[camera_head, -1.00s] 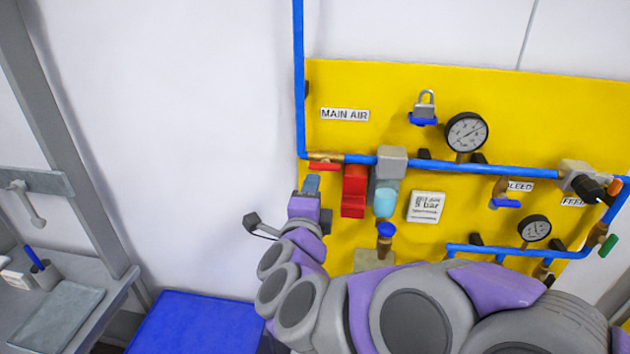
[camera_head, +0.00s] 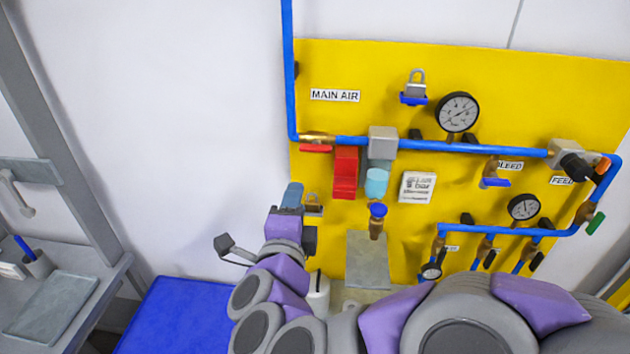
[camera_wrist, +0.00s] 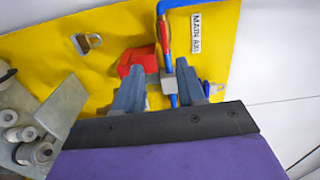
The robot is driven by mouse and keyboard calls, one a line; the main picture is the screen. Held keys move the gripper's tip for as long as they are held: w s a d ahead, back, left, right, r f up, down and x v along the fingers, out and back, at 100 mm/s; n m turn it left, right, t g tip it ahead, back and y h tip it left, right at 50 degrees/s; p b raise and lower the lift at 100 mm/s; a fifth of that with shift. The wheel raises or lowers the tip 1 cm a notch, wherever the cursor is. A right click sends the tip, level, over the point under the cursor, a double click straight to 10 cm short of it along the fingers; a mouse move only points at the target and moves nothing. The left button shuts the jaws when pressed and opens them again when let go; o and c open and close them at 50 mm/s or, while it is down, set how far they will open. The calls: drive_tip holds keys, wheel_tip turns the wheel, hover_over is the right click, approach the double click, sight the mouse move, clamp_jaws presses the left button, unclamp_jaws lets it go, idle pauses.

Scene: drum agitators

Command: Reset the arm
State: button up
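My arm reaches in from the lower right of the head view. My gripper (camera_head: 293,192) is in front of the left edge of the yellow panel (camera_head: 550,85), below the red handle (camera_head: 315,148) on the blue pipe. In the wrist view my gripper (camera_wrist: 161,70) has its two grey fingers spread apart, with nothing held between them. Behind the fingers are a red block (camera_wrist: 138,60) and a grey block on the pipe. Whether the fingers touch the panel cannot be told.
The panel carries gauges (camera_head: 457,112), a padlock (camera_head: 414,85), blue pipes and valves. A second padlock (camera_wrist: 88,42) shows in the wrist view. A blue box (camera_head: 175,315) stands below left, and a grey workbench (camera_head: 90,285) is farther left. White wall fills the upper left.

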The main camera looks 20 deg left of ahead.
drive_tip(key=s+d+f+n+g+b, duration=0.4)
drive_tip(key=d+f+n+g+b, duration=0.25)
drive_tip(key=f, duration=0.45)
drive_tip(key=s+d+f+n+g+b, duration=0.35)
drive_tip(key=d+f+n+g, duration=0.25)
drive_tip(key=d+f+n, duration=0.3)
drive_tip(key=s+d+f+g+h+b, duration=0.1)
drive_tip(key=s+d+f+g+h, duration=0.1)
drive_tip(key=s+d, duration=0.6)
drive_tip(key=s+d+f+g+h+b, duration=0.1)
drive_tip(key=s+d+f+g+h, duration=0.1)
drive_tip(key=s+d+f+g, duration=0.2)
drive_tip(key=s+d+f, duration=0.2)
drive_tip(key=s+d, duration=0.2)
drive_tip(key=d, duration=0.2)
drive_tip(key=shift+s+g, duration=0.25)
drive_tip(key=shift+g, duration=0.1)
drive_tip(key=shift+m, duration=0.25)
